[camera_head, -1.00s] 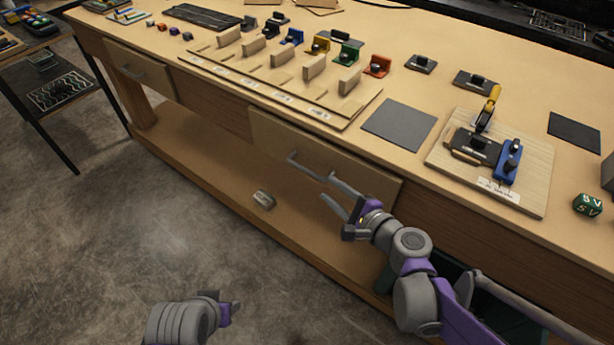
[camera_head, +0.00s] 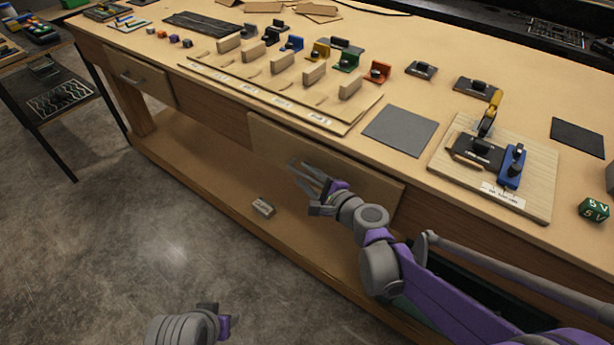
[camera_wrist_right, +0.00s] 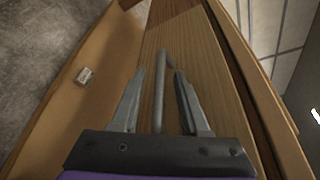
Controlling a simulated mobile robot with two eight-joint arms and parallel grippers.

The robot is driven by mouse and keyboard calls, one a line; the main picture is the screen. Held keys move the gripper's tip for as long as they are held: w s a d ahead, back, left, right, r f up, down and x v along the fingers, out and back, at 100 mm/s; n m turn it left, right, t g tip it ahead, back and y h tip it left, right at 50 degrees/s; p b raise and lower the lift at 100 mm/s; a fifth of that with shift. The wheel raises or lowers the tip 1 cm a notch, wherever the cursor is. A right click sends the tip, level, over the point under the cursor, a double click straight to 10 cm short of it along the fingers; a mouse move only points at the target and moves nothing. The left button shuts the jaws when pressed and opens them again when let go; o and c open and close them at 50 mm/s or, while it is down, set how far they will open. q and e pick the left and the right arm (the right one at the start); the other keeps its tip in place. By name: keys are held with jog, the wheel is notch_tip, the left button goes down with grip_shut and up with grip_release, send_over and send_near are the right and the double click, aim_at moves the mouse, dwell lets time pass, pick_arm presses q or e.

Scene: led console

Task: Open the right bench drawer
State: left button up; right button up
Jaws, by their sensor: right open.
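The right bench drawer (camera_head: 365,180) is a pale wooden front, flush with the bench as far as I can see. My right gripper (camera_head: 303,172) is open in front of it and covers much of its grey bar handle. In the right wrist view, the handle (camera_wrist_right: 160,85) runs lengthwise between the two spread fingers of the right gripper (camera_wrist_right: 158,95), with gaps on both sides; I cannot tell whether it touches either finger. The drawer front (camera_wrist_right: 205,70) lies behind it. My left gripper (camera_head: 222,318) is low at the picture's bottom, away from the bench, its fingers unclear.
The left drawer (camera_head: 140,75) is shut. A small grey box (camera_head: 263,207) lies on the lower shelf (camera_head: 215,180). The bench top (camera_head: 390,85) carries coloured parts on a board, a grey mat (camera_head: 400,130) and a wooden fixture board (camera_head: 535,175). Floor in front is clear.

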grip_shut()
dwell(1.3)
